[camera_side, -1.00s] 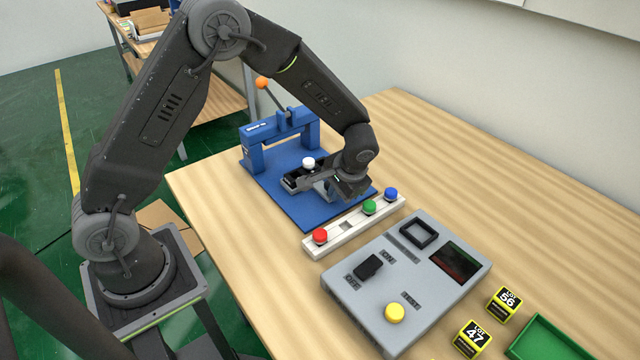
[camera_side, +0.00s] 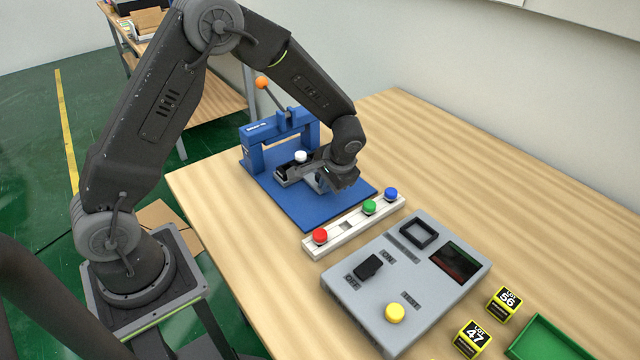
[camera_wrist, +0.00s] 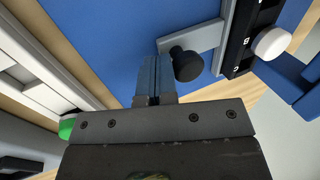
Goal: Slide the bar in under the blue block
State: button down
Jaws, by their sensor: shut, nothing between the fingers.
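The blue press (camera_side: 255,160) stands on a blue base plate (camera_side: 310,211), with its blue block bridging two posts and a lever with an orange ball on top. The black bar (camera_side: 283,179) carries a white-capped piece (camera_side: 301,156) and lies on the plate in front of the block's opening. In the wrist view the bar (camera_wrist: 237,48) has a grey bracket (camera_wrist: 200,36) ending in a black knob (camera_wrist: 187,64). My gripper (camera_wrist: 155,62) is shut and empty, its fingertips right beside the knob; I cannot tell if they touch. In the side view my wrist hides the fingertips.
A white rack (camera_side: 345,237) with red, green and blue caps lies along the plate's front edge. A grey control box (camera_side: 410,285) with a yellow button, two lot cubes (camera_side: 472,338) and a green tray (camera_side: 548,338) stand nearer. The table's far right is clear.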

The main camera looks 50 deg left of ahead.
aim_at(308, 174)
jog(key=shift+a, duration=0.65)
jog(key=shift+a, duration=2.1)
jog(key=shift+a, duration=1.5)
jog(key=shift+d, duration=0.7)
notch_tip(308, 174, up, 8)
jog(key=shift+r, duration=0.15)
